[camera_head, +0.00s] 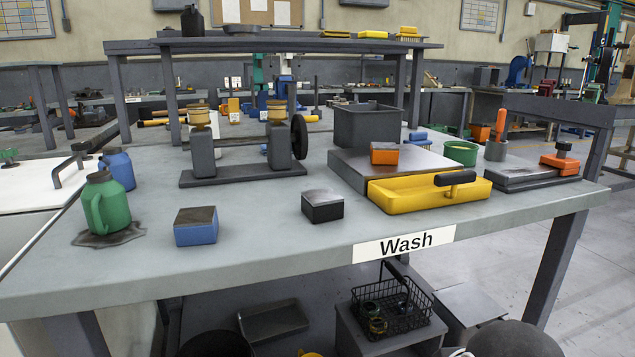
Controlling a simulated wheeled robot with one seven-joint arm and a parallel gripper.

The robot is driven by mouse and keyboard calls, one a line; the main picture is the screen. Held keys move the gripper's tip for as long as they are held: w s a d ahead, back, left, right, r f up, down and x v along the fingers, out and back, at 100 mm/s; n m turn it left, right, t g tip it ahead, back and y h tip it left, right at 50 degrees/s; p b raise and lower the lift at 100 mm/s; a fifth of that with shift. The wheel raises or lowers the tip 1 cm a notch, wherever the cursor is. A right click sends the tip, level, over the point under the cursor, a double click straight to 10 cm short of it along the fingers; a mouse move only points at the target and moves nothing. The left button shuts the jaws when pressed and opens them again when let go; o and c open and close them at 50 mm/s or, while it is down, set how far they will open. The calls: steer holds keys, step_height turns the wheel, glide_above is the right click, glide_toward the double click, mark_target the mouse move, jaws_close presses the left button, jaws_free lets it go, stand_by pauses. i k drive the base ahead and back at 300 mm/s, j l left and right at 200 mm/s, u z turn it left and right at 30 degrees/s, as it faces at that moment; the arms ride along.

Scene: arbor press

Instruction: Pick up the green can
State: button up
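A green can with a side handle and a dark top (105,208) stands upright at the left front of the grey workbench (270,225), on a dark stain. A second green vessel, a short round open tin (460,153), stands at the right of the bench, behind the yellow tray. I cannot tell from the picture alone which one the task means.
A blue can (118,168) stands close behind the handled green can. A blue block (195,226) and a black block (322,206) lie to its right. A grinder stand (243,174), a yellow tray (425,194) and an orange block (384,153) are farther back. The bench's front middle is mostly clear.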

mark_target(105, 200)
steer(key=u, duration=1.55)
